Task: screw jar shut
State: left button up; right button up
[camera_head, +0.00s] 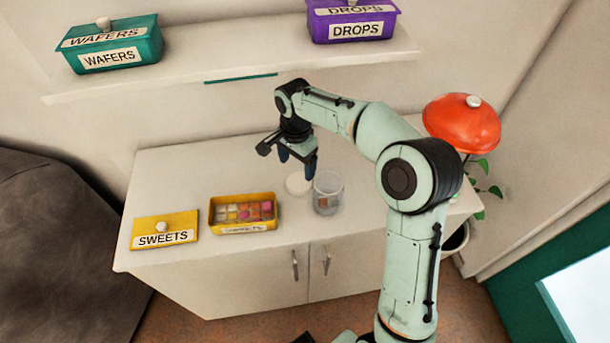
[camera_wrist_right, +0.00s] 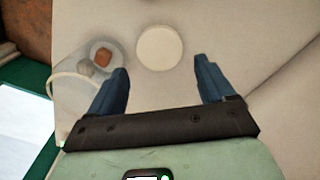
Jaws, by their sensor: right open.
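A clear glass jar (camera_head: 328,194) stands open on the white cabinet top, with a brownish sweet low inside it. It also shows in the right wrist view (camera_wrist_right: 88,75), at the left. A round cream lid (camera_head: 297,185) lies flat on the cabinet just left of the jar; in the right wrist view the lid (camera_wrist_right: 160,48) lies ahead of the fingers, between their lines. My right gripper (camera_head: 297,166) is above the lid, pointing down. Its two blue fingers (camera_wrist_right: 160,72) are wide apart with nothing between them. My left gripper is not in view.
A yellow box (camera_head: 244,228) of colourful sweets and its SWEETS lid (camera_head: 164,232) lie left of the jar. WAFERS (camera_head: 113,45) and DROPS (camera_head: 352,22) boxes stand on the shelf (camera_head: 240,72) above. An orange lamp (camera_head: 462,124) and a plant (camera_head: 483,190) are at the right.

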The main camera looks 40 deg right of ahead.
aim_at(300, 181)
jog(key=shift+d, duration=0.15)
dwell(0.3)
jog(key=shift+f, duration=1.1)
jog(key=f, duration=0.5)
jog(key=shift+d+f, duration=0.15)
jog(key=shift+d, duration=0.05)
jog(key=c, duration=0.7)
